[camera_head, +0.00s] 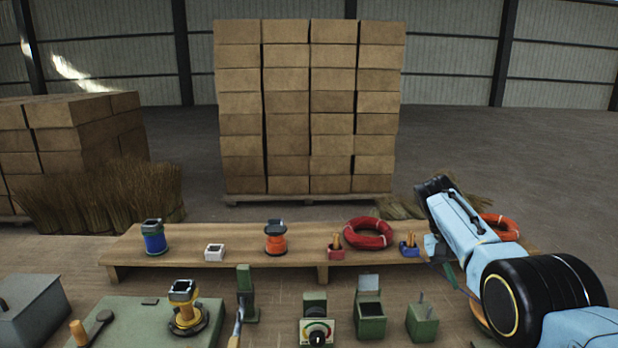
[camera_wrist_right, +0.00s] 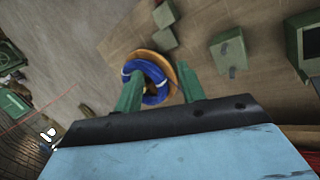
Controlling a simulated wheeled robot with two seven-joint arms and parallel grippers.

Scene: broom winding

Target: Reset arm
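My right arm (camera_head: 455,220) comes in from the right in the head view, bent over the right end of the bench; it hides most of its gripper there. In the right wrist view, my right gripper (camera_wrist_right: 160,73) has its two green fingers apart. A blue coil (camera_wrist_right: 157,72) with white ties shows beyond and between them, over an orange round thing (camera_wrist_right: 182,75). The left finger covers part of the coil. I see no clear grip on it. My left arm and gripper are not in view.
The wooden bench (camera_head: 190,245) holds a blue spool (camera_head: 154,238), an orange spool (camera_head: 276,237) and a red coil (camera_head: 368,233). An orange coil (camera_head: 501,226) shows behind my right arm. Green fixtures and a dial box (camera_head: 317,332) stand in front. Stacked cartons (camera_head: 308,110) stand behind.

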